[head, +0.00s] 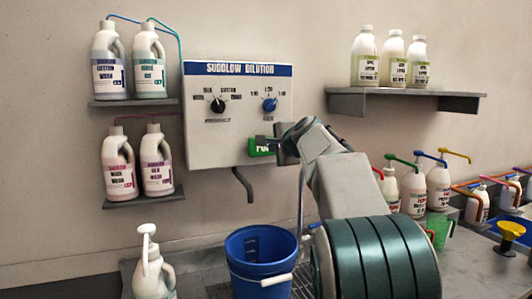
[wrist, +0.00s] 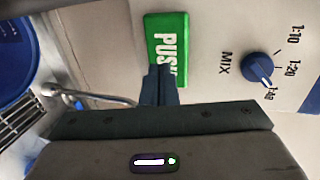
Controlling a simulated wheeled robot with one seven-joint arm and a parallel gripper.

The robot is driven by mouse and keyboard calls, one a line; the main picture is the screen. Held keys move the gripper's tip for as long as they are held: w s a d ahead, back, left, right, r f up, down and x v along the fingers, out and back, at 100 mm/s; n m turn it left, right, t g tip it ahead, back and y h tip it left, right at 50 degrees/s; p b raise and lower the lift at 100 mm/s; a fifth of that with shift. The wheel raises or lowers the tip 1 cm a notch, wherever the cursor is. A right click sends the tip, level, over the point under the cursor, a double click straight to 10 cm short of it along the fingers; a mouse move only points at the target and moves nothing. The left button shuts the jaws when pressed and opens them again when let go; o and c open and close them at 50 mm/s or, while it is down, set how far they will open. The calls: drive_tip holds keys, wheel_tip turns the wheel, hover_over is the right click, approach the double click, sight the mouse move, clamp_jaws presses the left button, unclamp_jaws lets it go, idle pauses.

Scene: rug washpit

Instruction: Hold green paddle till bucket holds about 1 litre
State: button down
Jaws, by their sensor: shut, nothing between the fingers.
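The green paddle (head: 257,149), lettered PUSH, is on the front of the white dilution unit (head: 213,155). In the wrist view the paddle (wrist: 167,30) is partly covered by my fingers. My gripper (head: 264,140) is shut and empty, its fingertips (wrist: 160,72) over the paddle's lower edge; I cannot tell whether they press it. I see no stream at the spout, and the water level is not clear.
A black knob (head: 217,105) and a blue knob (head: 269,104) sit above the paddle. Wall shelves hold labelled bottles (head: 109,75) at left and more bottles (head: 391,60) at right.

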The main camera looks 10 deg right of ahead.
drive_tip(key=b+v, duration=0.1)
drive_tip(key=v, duration=0.7)
drive_tip(key=shift+s+d+r, duration=0.15)
drive_tip(key=shift+s+d, duration=0.05)
drive_tip(key=shift+d, duration=0.05)
drive_tip(key=s+a+f+n+g+h, duration=0.1)
drive_tip(key=s+f+n+g, duration=0.4)
drive_tip(key=s+f, duration=1.2)
drive_tip(key=s+a+f+n+g+h, duration=0.1)
drive_tip(key=s+a+f+n+g, duration=0.2)
drive_tip(key=s+f, duration=1.4)
wheel_tip(320, 180, down, 2)
drive_tip(key=n+g, duration=0.3)
drive_tip(key=n, duration=0.4)
drive_tip(key=shift+s+a+n+h, duration=0.2)
drive_tip(key=shift+s+n+h, duration=0.1)
drive_tip(key=shift+s+h, duration=0.1)
